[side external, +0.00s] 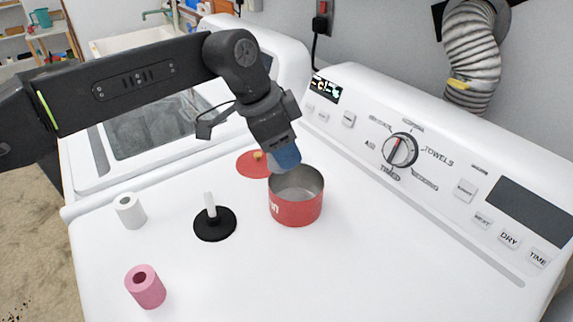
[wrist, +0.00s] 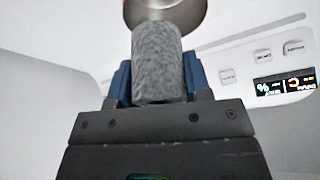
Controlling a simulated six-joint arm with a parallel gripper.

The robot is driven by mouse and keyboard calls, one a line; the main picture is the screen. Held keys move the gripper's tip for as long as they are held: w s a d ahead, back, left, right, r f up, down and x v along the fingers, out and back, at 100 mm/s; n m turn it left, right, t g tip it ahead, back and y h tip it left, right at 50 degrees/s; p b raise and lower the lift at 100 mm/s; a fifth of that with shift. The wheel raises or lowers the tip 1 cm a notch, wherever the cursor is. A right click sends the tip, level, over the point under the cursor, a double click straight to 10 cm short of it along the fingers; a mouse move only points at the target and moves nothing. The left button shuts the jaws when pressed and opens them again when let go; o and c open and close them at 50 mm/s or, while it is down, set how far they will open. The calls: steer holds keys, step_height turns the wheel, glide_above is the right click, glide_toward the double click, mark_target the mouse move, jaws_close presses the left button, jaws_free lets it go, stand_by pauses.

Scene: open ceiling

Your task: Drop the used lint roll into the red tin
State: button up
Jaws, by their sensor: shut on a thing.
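My gripper (side external: 285,158) points down at the red tin's mouth, its blue fingertips at or just above the back of the rim. In the wrist view, my gripper (wrist: 160,82) is shut on the used lint roll (wrist: 163,65), a grey, fuzzy cylinder between the blue fingers. The red tin (side external: 297,212) stands open and upright on the white machine top. Its metal rim and inside (wrist: 192,12) show at the top of the wrist view, beyond the roll's end.
A red lid (side external: 246,170) with a small knob lies behind the tin. A black stand with a white post (side external: 211,206), a white roll (side external: 130,211) and a pink roll (side external: 146,288) stand to the left. The control panel (side external: 440,170) rises behind. The front right top is clear.

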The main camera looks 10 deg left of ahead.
steer(key=shift+d+f, duration=0.15)
steer(key=shift+f, duration=0.9)
steer(key=shift+d+f, duration=0.1)
steer(key=shift+f, duration=0.95)
steer(key=shift+f, duration=0.3)
steer(key=shift+f, duration=0.15)
steer(key=o, duration=0.9)
steer(key=v, duration=1.3)
steer(key=shift+d, duration=0.15)
